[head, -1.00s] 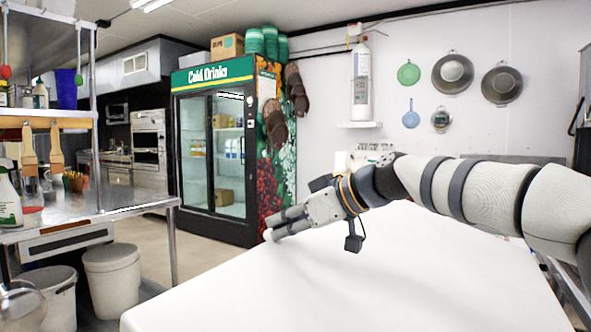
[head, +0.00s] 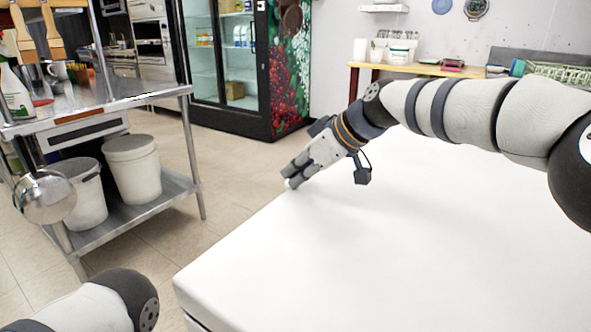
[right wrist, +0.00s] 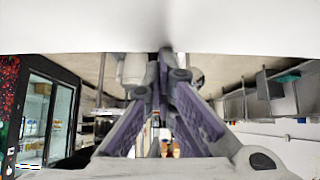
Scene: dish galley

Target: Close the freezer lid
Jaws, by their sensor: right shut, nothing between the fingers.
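The freezer lid (head: 400,240) is a broad white slab filling the lower right of the head view. At its near left corner a thin dark line shows beneath it, above a small white part of the freezer body (head: 188,324). Whether the lid is fully down along its length cannot be seen. My right gripper (head: 291,182) is shut and empty, its fingertips at the lid's left edge. In the right wrist view the closed fingers (right wrist: 165,58) meet the white lid (right wrist: 90,25) across the top. My left gripper is out of view; only my left arm shows.
A steel table (head: 150,95) with white buckets (head: 132,168) on its lower shelf stands left, across open tiled floor (head: 225,180). A glass-door drinks cooler (head: 270,90) stands behind. A wooden counter (head: 430,70) with containers lies beyond the lid.

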